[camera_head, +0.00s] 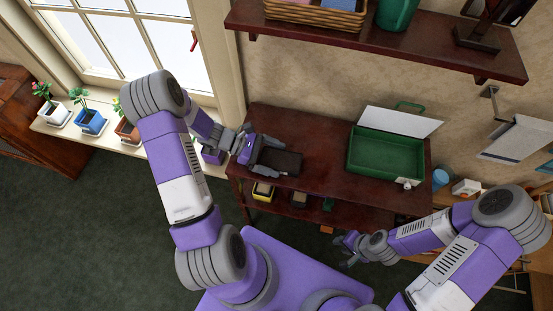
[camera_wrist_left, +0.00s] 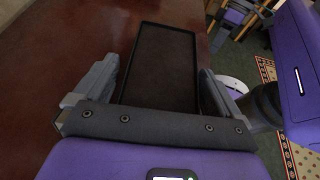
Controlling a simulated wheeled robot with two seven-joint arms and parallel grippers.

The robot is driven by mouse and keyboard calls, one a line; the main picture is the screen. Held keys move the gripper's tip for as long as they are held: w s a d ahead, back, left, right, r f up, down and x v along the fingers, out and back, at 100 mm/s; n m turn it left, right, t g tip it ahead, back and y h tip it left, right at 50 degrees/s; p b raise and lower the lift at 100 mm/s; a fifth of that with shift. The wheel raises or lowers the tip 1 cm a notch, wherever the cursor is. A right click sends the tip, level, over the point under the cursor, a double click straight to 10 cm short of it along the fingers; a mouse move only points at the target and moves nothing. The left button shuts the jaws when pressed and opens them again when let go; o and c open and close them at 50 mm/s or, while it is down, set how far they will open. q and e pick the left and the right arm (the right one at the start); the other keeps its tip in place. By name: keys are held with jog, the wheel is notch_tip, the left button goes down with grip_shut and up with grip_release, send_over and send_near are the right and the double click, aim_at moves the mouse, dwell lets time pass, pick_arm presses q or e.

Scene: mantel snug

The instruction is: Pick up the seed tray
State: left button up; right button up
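The seed tray is a flat, dark, shallow rectangular tray (camera_head: 284,162) lying on the brown wooden table beneath the window's right side. In the left wrist view the tray (camera_wrist_left: 160,62) lies lengthwise ahead, between the two fingers. My left gripper (camera_head: 268,156) is open at the tray's left end, with one finger beside each long side. In the left wrist view the gripper's fingers (camera_wrist_left: 158,82) look very close to the tray's edges; I cannot tell whether they touch. My right gripper (camera_head: 346,250) is open and empty, low in front of the table.
A green open case (camera_head: 385,153) stands on the right of the tabletop (camera_head: 325,138). A lower shelf holds small containers (camera_head: 263,191). Potted plants (camera_head: 90,121) line the windowsill at left. A wall shelf (camera_head: 370,42) hangs above. The tabletop between tray and case is clear.

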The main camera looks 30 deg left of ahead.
pick_arm(q)
jog(key=c, duration=0.9)
jog(key=shift+r, duration=0.1)
